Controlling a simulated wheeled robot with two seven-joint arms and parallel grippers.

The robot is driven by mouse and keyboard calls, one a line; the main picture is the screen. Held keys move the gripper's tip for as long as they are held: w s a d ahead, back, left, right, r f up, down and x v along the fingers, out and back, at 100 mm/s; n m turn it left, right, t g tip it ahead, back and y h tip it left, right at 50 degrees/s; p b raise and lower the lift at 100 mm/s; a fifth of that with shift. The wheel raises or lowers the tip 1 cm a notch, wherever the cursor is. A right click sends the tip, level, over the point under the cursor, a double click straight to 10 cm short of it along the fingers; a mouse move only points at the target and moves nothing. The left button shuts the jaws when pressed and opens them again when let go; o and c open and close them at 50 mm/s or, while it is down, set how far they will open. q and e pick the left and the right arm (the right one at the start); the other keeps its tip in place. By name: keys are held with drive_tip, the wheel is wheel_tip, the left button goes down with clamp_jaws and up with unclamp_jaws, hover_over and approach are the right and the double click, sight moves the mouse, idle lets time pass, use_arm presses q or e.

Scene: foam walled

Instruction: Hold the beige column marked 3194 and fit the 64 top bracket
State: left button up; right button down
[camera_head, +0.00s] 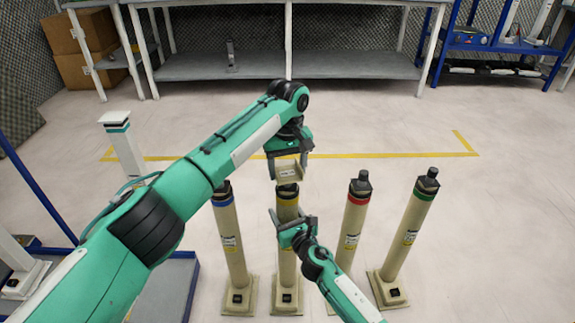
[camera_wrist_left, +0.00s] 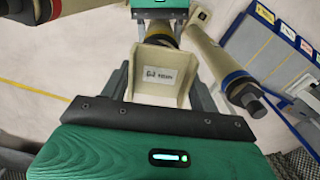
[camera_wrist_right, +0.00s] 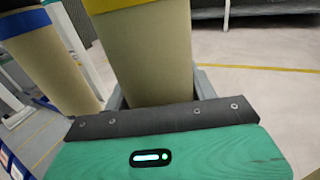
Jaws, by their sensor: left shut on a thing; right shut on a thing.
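The beige column with the yellow band (camera_head: 286,262) stands upright on its square base among similar columns. My right gripper (camera_head: 292,222) is shut around its upper part; the column fills the jaws in the right wrist view (camera_wrist_right: 145,55). The number 3194 cannot be read on it. My left gripper (camera_head: 289,163) is shut on a beige bracket (camera_head: 289,173) with a small white label, hard to read, also seen in the left wrist view (camera_wrist_left: 163,78). The bracket is over the top of the yellow-banded column. Whether they touch cannot be told.
A blue-banded column (camera_head: 231,245) stands to the left; a red-banded column (camera_head: 354,220) and a green-banded column (camera_head: 408,235) stand to the right. A white-topped post (camera_head: 122,145) is farther left. A grey shelf bench (camera_head: 350,66) is behind, past open floor.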

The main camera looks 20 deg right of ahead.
sight(288, 174)
use_arm(q)
drive_tip(key=shift+f, duration=0.65)
drive_tip(key=o, duration=1.2)
drive_tip(key=shift+c, duration=0.2)
wheel_tip(288, 174, up, 12)
use_arm(e)
drive_tip(key=shift+c, duration=1.9)
unclamp_jaws()
drive_tip(key=shift+s, duration=0.1)
